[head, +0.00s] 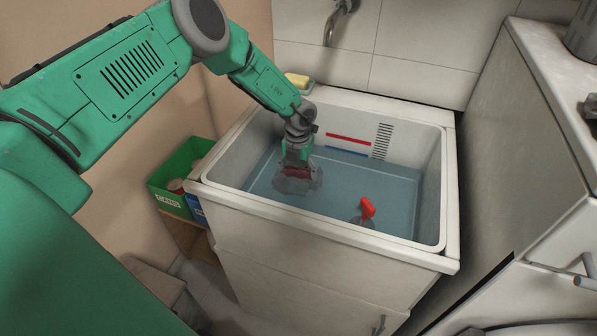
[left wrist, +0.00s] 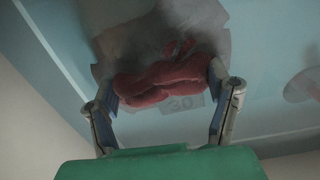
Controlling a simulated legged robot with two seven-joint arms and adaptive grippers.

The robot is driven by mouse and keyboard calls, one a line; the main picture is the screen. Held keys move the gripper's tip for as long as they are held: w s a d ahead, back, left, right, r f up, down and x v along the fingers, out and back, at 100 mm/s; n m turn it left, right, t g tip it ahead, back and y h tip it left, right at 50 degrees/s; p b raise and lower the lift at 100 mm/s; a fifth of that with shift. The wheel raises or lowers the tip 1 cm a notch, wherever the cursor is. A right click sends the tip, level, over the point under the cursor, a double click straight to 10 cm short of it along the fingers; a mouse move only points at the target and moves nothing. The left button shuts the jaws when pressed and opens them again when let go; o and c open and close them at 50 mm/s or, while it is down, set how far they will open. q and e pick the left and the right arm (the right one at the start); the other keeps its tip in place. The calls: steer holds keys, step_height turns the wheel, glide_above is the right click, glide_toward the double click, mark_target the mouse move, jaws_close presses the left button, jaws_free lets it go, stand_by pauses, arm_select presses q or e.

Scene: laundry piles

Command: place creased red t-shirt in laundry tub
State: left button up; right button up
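The creased red t-shirt (left wrist: 165,82) is a crumpled bundle between the two fingers of my left gripper (left wrist: 165,88) in the left wrist view. Both fingers meet its sides, so the gripper looks shut on it. In the head view my left gripper (head: 297,182) points down inside the laundry tub (head: 225,178), toward its left side, low at the blue water. Only a little of the red cloth shows there between the fingers. A grey patch surrounds the cloth; I cannot tell whether it is shadow or water. My right gripper is not in view.
A red-headed bottle (head: 367,208) sits in the tub's water, right of my gripper. A yellow sponge (head: 297,80) lies at the back-left corner. A green crate (head: 172,180) stands left of the tub. A white cabinet (head: 530,130) closes off the right.

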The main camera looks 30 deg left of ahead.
mark_target(298, 169)
arm_select(q)
step_height(298, 169, up, 12)
steer(key=shift+p, duration=0.35)
steer(key=shift+r, duration=0.15)
stand_by(0.6)
